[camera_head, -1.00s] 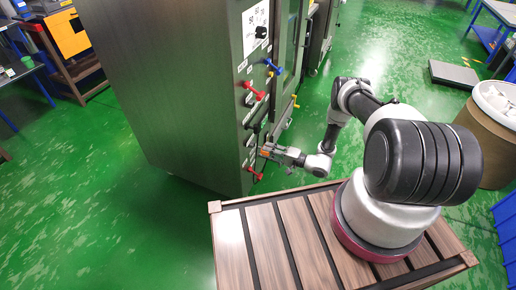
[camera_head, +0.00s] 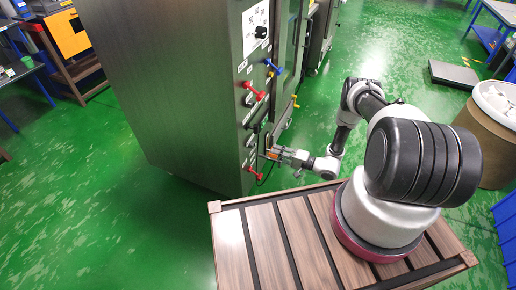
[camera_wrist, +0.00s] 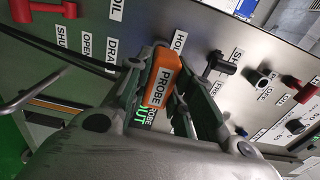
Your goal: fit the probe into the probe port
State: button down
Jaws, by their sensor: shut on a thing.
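The probe is an orange block with a white PROBE label (camera_wrist: 165,86), held between the fingers of my gripper (camera_wrist: 172,76) in the wrist view. A dark cable runs from it to the left. In the head view my gripper (camera_head: 285,155) is beside the lower panel of the dark cabinet, with the orange probe (camera_head: 274,153) at its tip.
The dark cabinet (camera_head: 170,90) carries red handles (camera_head: 253,91) and a blue handle (camera_head: 272,67). In the wrist view a red handle (camera_wrist: 42,10) is upper left, black knobs (camera_wrist: 222,62) are right. Green floor is open around the cabinet; a drum (camera_head: 490,130) stands right.

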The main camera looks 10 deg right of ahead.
jog(key=shift+d, duration=0.1)
jog(key=w+d+r, duration=0.3)
jog(key=w+r, duration=0.2)
jog(key=r, duration=0.7)
jog(key=s+a+r, duration=0.2)
jog(key=s+r, duration=0.3)
jog(key=r, duration=0.6)
jog(key=shift+s+a, duration=0.15)
jog(key=shift+s, duration=0.25)
jog(key=shift+x, duration=2.95)
jog(key=shift+x, duration=1.65)
